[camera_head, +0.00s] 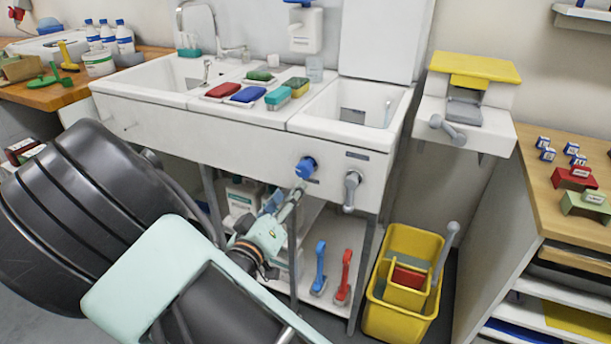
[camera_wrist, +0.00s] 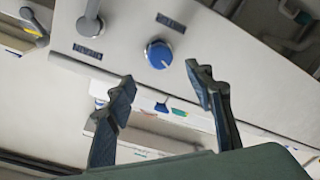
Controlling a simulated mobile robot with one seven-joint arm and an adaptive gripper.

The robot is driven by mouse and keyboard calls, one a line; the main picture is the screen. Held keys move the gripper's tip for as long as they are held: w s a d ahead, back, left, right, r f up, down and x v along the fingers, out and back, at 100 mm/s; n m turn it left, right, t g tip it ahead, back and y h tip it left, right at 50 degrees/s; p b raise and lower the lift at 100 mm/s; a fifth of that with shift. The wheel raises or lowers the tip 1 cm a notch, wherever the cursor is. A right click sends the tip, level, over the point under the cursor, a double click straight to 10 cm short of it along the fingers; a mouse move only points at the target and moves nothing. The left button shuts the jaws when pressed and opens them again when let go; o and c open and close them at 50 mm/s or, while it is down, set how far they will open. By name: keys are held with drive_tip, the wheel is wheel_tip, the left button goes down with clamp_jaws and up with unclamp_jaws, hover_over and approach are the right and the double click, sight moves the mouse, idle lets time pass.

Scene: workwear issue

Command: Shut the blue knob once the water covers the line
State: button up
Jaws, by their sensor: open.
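The blue knob (camera_head: 306,167) is on the front panel of the white sink unit (camera_head: 240,133), below the divide between its basins. My gripper (camera_head: 297,190) is just below and in front of it. In the wrist view, the blue knob (camera_wrist: 158,54) with a white pointer mark shows beyond the gap between my open fingers (camera_wrist: 166,86); they are empty and appear not to touch it. The right basin (camera_head: 345,108) has a grey patch on its inner wall. I cannot make out a water level or a line in either basin.
A grey lever (camera_head: 352,190) is right of the knob on the same panel. Red, blue and green brushes or sponges (camera_head: 248,94) lie between the basins. A yellow bucket (camera_head: 404,285) stands on the floor at right, and bottles (camera_head: 242,198) stand on the shelf beneath.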

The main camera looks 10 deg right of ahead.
sight(302, 172)
drive_tip(key=b+x, duration=0.2)
drive_tip(key=x, duration=0.8)
drive_tip(key=shift+w, duration=0.1)
drive_tip(key=shift+c, duration=0.4)
drive_tip(key=c, duration=1.1)
